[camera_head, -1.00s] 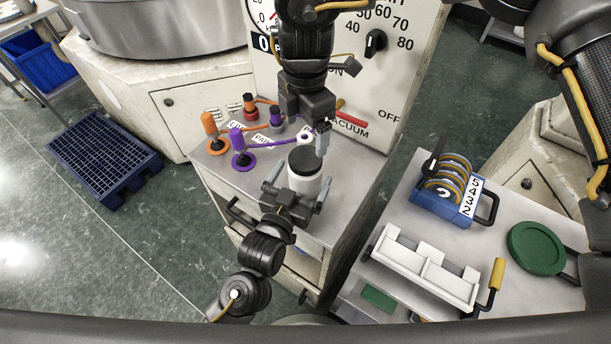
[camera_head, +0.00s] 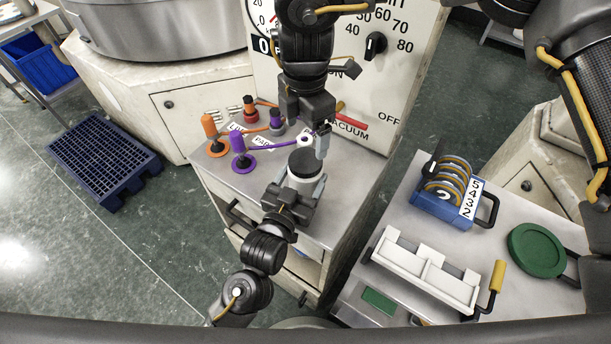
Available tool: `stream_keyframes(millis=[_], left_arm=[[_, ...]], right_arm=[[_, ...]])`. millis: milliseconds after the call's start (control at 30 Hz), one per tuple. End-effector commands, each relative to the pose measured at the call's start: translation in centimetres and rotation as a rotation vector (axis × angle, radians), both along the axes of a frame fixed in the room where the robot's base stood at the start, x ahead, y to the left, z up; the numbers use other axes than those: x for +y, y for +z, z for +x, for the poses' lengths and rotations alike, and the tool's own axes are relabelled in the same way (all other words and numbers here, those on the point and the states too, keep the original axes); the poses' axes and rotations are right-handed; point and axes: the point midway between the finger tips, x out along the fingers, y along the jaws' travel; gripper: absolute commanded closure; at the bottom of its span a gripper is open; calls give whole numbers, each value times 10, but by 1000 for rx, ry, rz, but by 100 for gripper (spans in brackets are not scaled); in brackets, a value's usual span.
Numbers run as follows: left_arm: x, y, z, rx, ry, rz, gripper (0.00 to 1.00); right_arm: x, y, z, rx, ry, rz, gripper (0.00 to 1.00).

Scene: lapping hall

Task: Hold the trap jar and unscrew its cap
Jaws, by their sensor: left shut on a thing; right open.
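The trap jar (camera_head: 302,185) is a pale jar standing on the grey cabinet top, with a black cap (camera_head: 304,164) on it. My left gripper (camera_head: 303,187) comes from the lower left and is shut on the jar's body, a finger on each side. Its palm hides the jar's lower front. My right gripper (camera_head: 313,138) comes down from above and is open, just above and behind the cap. Whether one of its fingers touches the cap cannot be told.
Orange (camera_head: 209,127) and purple (camera_head: 238,143) handled fittings with hoses stand left of the jar. The vacuum panel (camera_head: 375,100) rises behind. At right, a cart holds a blue ring rack (camera_head: 440,207), a white tray (camera_head: 425,275) and a green disc (camera_head: 536,248). The cabinet's front right top is bare.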

Motion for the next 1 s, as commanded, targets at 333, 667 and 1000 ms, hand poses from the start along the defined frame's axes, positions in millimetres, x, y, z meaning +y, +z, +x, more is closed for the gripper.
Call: stream_keyframes(millis=[333, 667, 1000], left_arm=[[0, -1, 0, 1, 0, 0, 91], [0, -1, 0, 2, 0, 1, 91], [0, -1, 0, 2, 0, 1, 91]], right_arm=[[1, -1, 0, 2, -420, 1, 13], [1, 0, 0, 1, -1177, 1, 13], [0, 0, 0, 1, -1550, -1, 13]])
